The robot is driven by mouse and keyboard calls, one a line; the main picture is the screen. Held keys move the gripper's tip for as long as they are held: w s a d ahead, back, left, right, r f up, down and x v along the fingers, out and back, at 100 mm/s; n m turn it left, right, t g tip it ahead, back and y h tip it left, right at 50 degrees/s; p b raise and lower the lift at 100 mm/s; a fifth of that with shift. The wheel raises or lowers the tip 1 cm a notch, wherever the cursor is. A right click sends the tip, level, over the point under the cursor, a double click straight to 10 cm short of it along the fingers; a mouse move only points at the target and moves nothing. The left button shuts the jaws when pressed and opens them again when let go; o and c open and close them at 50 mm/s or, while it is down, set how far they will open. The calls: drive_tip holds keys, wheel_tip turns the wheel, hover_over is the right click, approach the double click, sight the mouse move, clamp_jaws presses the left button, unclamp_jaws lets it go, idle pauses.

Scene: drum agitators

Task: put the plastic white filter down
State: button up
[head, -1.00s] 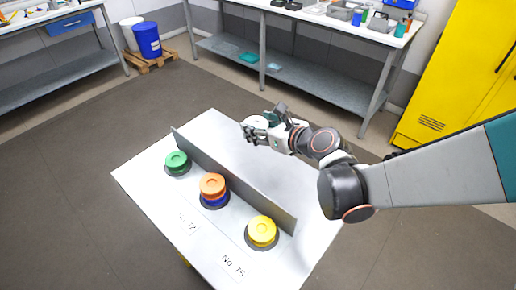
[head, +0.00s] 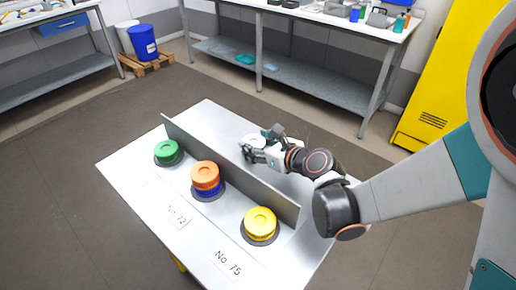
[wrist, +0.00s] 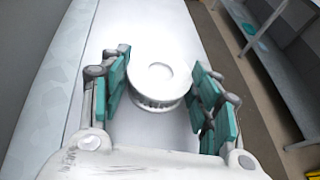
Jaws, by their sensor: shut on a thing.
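The white filter (wrist: 160,80) is a round ribbed disc with a shallow hollow in its top. In the wrist view it sits between the teal finger pads of my gripper (wrist: 161,66). In the head view the filter (head: 251,142) shows partly behind the fingers, over the table strip behind the upright divider. My gripper (head: 260,146) is shut on it, low over that strip. I cannot tell whether its underside touches the table.
The grey table (head: 140,178) has an upright divider (head: 235,170). In front of it stand a green filter (head: 167,151), an orange filter (head: 205,174) on a blue one (head: 209,192), and a yellow filter (head: 260,222), on dark round spots. The strip behind the divider looks otherwise clear.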

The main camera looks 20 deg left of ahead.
drive_tip(key=shift+r, duration=0.1)
drive_tip(key=shift+f, duration=0.25)
drive_tip(key=o, duration=0.9)
drive_tip(key=shift+r, duration=0.1)
drive_tip(key=shift+r, duration=0.15)
drive_tip(key=shift+s+d+r, duration=0.1)
drive_tip(key=shift+s+d, duration=0.05)
drive_tip(key=shift+d, duration=0.1)
drive_tip(key=p+v, duration=0.3)
drive_tip(key=v, duration=0.8)
drive_tip(key=shift+s+d+p, duration=0.15)
drive_tip(key=shift+s+p, duration=0.05)
drive_tip(key=shift+p, duration=0.1)
